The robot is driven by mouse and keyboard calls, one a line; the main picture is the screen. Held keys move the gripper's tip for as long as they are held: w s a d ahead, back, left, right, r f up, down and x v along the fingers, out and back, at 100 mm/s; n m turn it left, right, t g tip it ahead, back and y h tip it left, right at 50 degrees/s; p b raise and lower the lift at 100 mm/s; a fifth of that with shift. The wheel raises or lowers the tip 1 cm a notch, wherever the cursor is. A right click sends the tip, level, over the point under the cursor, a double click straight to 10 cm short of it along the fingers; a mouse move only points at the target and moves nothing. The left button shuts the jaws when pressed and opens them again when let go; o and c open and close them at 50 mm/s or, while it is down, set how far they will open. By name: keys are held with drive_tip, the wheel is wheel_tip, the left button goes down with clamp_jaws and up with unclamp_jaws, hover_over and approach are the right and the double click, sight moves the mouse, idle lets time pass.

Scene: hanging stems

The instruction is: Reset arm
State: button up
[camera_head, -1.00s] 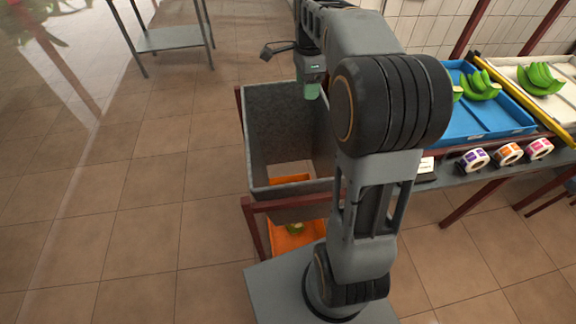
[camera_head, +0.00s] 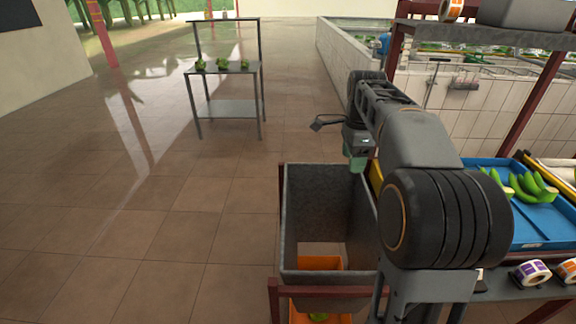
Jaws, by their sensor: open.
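My arm rises at the right of centre and bends forward over the grey bin (camera_head: 330,192). My gripper (camera_head: 356,162) hangs at its end, pointing down, with pale green fingers above the bin's far right part. It is open, and I see nothing held in it. The arm hides part of the bin's right side and of the rack behind it.
An orange crate (camera_head: 318,263) shows through the bin's open bottom. A blue tray (camera_head: 537,225) with green bananas (camera_head: 528,187) and label rolls (camera_head: 530,272) stand at right. A metal table (camera_head: 227,69) with green bunches stands at back left. The left floor is clear.

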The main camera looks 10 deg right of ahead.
drive_tip(key=s+a+f+n+t, duration=0.1)
drive_tip(key=s+a+f+n, duration=0.15)
drive_tip(key=f+n, duration=0.6)
drive_tip(key=s+a+n+t+p, duration=0.1)
drive_tip(key=s+a+n, duration=0.3)
drive_tip(key=s, duration=0.3)
drive_tip(key=s+a+n+t+p, duration=0.1)
drive_tip(key=s+a+n, duration=0.2)
drive_tip(key=s+n, duration=0.4)
drive_tip(key=shift+s+a+t+p, duration=0.3)
drive_tip(key=shift+s+a+p, duration=0.1)
drive_tip(key=shift+s, duration=0.2)
drive_tip(key=shift+r, duration=0.1)
drive_tip(key=shift+c, duration=0.3)
